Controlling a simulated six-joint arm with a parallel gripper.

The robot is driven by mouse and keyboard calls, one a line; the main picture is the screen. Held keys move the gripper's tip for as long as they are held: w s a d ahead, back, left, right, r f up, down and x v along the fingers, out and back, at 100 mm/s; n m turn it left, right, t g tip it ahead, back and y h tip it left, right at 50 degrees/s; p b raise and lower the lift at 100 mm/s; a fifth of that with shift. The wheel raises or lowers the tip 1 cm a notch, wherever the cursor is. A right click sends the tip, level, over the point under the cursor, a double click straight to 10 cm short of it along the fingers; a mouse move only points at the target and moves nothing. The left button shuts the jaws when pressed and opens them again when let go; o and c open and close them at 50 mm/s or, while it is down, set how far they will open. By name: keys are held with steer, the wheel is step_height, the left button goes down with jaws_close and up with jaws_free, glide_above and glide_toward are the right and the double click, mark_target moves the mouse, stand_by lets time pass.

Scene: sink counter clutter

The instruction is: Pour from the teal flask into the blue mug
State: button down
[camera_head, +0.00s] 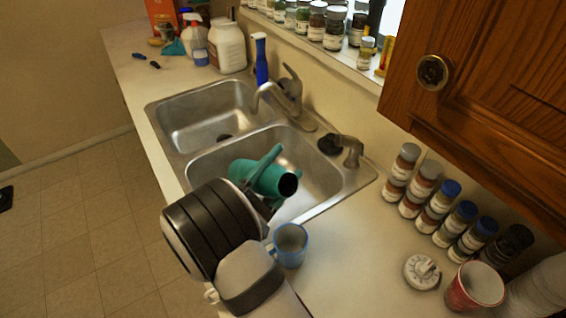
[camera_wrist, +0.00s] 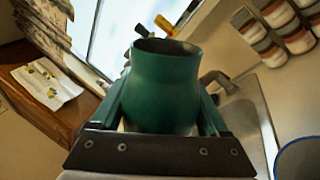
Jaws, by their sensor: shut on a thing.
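The teal flask (camera_head: 262,178) is held in my gripper (camera_head: 268,180), over the near sink basin. It is tilted well over, with its dark open mouth pointing right and a little down. In the wrist view the flask (camera_wrist: 165,85) sits between the two teal fingers of my gripper (camera_wrist: 165,105). The blue mug (camera_head: 291,246) stands upright on the counter just in front of the basin, below and to the right of the flask, apart from it. Part of the mug's blue rim (camera_wrist: 300,150) shows at the lower right of the wrist view. I cannot see any liquid.
The double sink (camera_head: 210,112) has a faucet (camera_head: 288,85) behind it and a sprayer (camera_head: 350,150) at right. Several spice jars (camera_head: 430,190), a white timer (camera_head: 421,271) and a red cup (camera_head: 474,287) stand right. A wooden cabinet (camera_head: 490,80) hangs above. Counter right of the mug is clear.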

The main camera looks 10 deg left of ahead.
mark_target(288, 173)
steer(key=shift+s+d+f+m+g+h, duration=0.15)
steer(key=shift+f+m+h, duration=0.25)
steer(key=shift+f+m, duration=0.55)
steer(key=shift+w+f+m+g+h, duration=0.1)
steer(key=shift+f+m+h, duration=0.45)
steer(key=shift+m, duration=0.55)
steer(key=shift+s+d+f+m+g+h, duration=0.15)
steer(key=shift+f+m+h, duration=0.1)
steer(key=shift+f+m, duration=0.75)
steer(key=shift+a+r, duration=0.1)
steer(key=shift+r, duration=0.1)
